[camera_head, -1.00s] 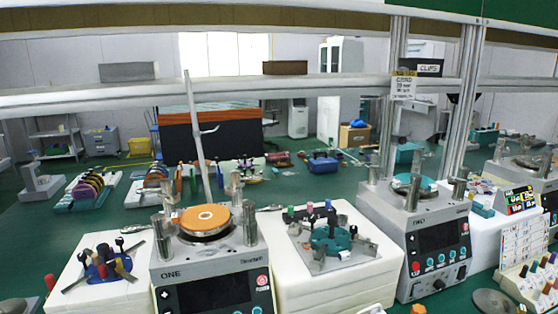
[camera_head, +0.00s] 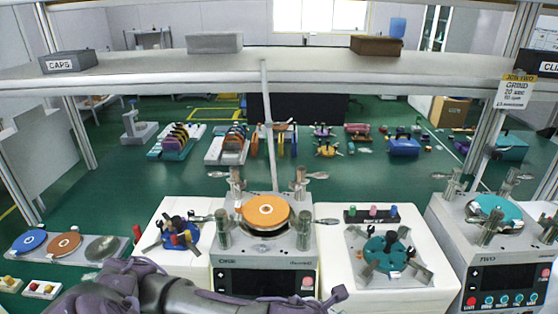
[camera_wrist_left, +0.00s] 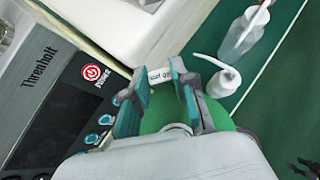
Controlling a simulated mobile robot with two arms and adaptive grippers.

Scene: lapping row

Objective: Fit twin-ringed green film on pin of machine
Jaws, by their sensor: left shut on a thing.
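In the left wrist view my left gripper (camera_wrist_left: 160,82) is shut on a white tab (camera_wrist_left: 160,74) with small dark lettering. A green disc (camera_wrist_left: 156,118), apparently the film, shows behind the fingers. Part of a ring is visible on it; my wrist hides the rest, so I cannot count its rings. In the head view machine ONE (camera_head: 262,255) carries an orange disc (camera_head: 266,209) on its platen. Machine TWO (camera_head: 490,250) carries a teal disc (camera_head: 497,209). Centre pins are too small to make out. My right gripper is out of view.
Metal posts flank both platens. A fixture with a teal disc (camera_head: 384,253) stands between the machines. A tool holder (camera_head: 180,237) stands left of ONE. A shelf (camera_head: 150,85) crosses above. In the left wrist view, bottles (camera_wrist_left: 224,82) stand beside a machine front (camera_wrist_left: 50,105).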

